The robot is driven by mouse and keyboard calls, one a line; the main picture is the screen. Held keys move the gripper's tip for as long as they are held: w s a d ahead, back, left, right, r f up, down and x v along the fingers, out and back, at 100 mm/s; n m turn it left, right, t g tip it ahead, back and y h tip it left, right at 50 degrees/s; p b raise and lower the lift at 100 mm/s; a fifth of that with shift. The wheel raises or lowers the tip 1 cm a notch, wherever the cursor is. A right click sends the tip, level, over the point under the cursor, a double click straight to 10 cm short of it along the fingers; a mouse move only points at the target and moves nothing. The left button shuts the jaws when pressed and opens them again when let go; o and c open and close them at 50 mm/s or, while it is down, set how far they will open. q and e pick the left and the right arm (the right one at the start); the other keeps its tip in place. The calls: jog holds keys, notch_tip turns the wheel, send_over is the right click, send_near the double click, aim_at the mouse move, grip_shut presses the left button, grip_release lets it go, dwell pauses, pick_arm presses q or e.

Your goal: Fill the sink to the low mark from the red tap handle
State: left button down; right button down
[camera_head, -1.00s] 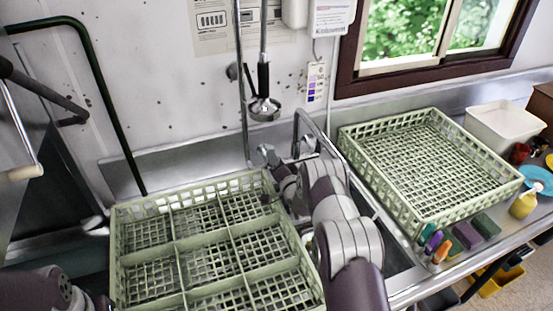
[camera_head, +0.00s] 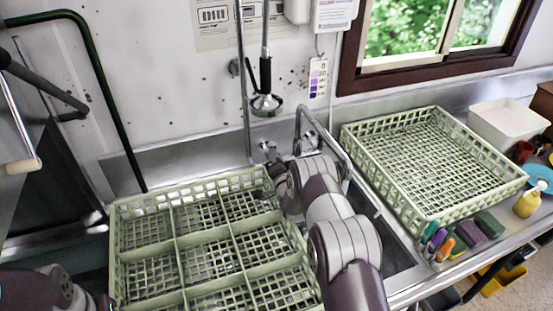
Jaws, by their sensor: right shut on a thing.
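The steel tap (camera_head: 300,122) stands at the back wall, its bent spout reaching forward over the sink (camera_head: 398,258). Small metal fittings (camera_head: 268,148) show at its base; I see no red handle. My right arm hides much of the sink, and no water level or low mark shows. My left gripper (camera_head: 98,302) is at the bottom left edge, mostly cut off.
A second green rack (camera_head: 432,214) stands on the right counter, with a white tub (camera_head: 508,122), colored bottles and sponges (camera_head: 488,224) nearby. A spray head (camera_head: 266,104) hangs behind the left rack. A dark green bar (camera_head: 105,95) rises at the left.

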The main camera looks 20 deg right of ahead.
jog(key=c, duration=1.1)
grip_release()
jog(key=s+a+b, duration=0.1)
jog(key=s, duration=0.6)
jog(key=shift+s+a+b, duration=0.15)
jog(key=shift+s+b, duration=0.1)
jog(key=shift+b, duration=0.15)
